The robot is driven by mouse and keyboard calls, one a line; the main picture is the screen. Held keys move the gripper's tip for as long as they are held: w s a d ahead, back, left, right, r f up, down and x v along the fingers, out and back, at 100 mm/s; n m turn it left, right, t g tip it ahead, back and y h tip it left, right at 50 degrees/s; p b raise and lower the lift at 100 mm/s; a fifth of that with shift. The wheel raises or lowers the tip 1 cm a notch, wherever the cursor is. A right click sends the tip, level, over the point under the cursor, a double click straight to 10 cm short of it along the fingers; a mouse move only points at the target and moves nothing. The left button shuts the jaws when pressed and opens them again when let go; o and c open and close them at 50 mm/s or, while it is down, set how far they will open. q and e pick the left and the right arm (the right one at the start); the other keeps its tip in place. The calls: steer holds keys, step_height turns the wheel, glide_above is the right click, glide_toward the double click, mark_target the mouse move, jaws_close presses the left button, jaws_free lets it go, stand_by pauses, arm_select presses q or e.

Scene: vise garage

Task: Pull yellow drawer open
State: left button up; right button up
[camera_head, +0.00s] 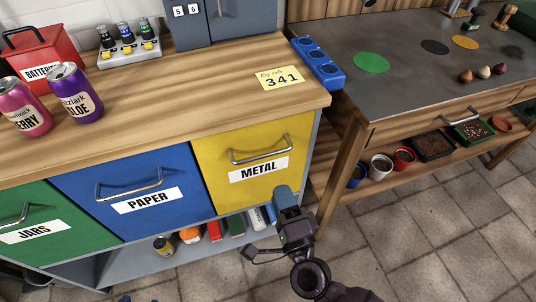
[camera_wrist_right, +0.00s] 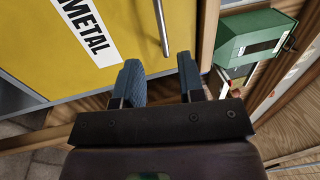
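The yellow drawer (camera_head: 215,160) labelled METAL is at the right end of the cabinet, its front flush with the blue one. Its silver bar handle (camera_head: 260,152) runs across above the label. My right gripper (camera_head: 284,194) is in front of the drawer's lower right part, below the handle. In the right wrist view, the yellow drawer (camera_wrist_right: 150,60) fills the upper left. The handle (camera_wrist_right: 162,28) lies ahead between the lines of the two fingers. The fingers (camera_wrist_right: 160,72) are apart with nothing between them, and the handle appears beyond their tips. My left gripper is not in view.
A blue PAPER drawer (camera_head: 90,205) and green JARS drawer (camera_head: 45,250) are to the left. A workbench (camera_head: 430,95) stands right. Tiled floor in front is clear.

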mark_target(266, 153)
steer(key=x, duration=1.1)
steer(key=shift+c, duration=0.4)
jaws_close()
